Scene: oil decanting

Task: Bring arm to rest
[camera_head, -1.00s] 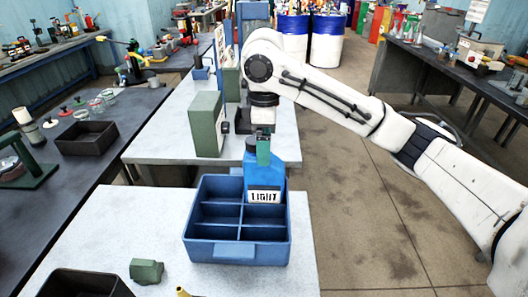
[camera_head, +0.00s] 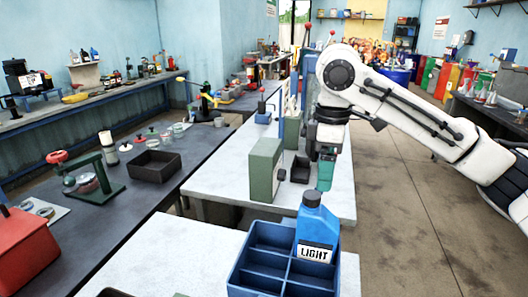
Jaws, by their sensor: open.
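My gripper (camera_head: 325,172) points down above the blue bottle and is open and empty, with a visible gap between its fingers and the bottle's cap. My white arm (camera_head: 420,110) reaches in from the right. The blue bottle (camera_head: 316,222), with a white label reading "LIGHT", stands upright in a far compartment of the blue divided crate (camera_head: 240,270). The crate sits on the near white table and is cut off by the bottom edge of the picture.
A green box (camera_head: 265,168) stands on the white table behind the crate. On the dark bench at left are a black tray (camera_head: 152,163), a green press (camera_head: 95,180) and a red can (camera_head: 25,245). Open floor (camera_head: 400,235) lies to the right.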

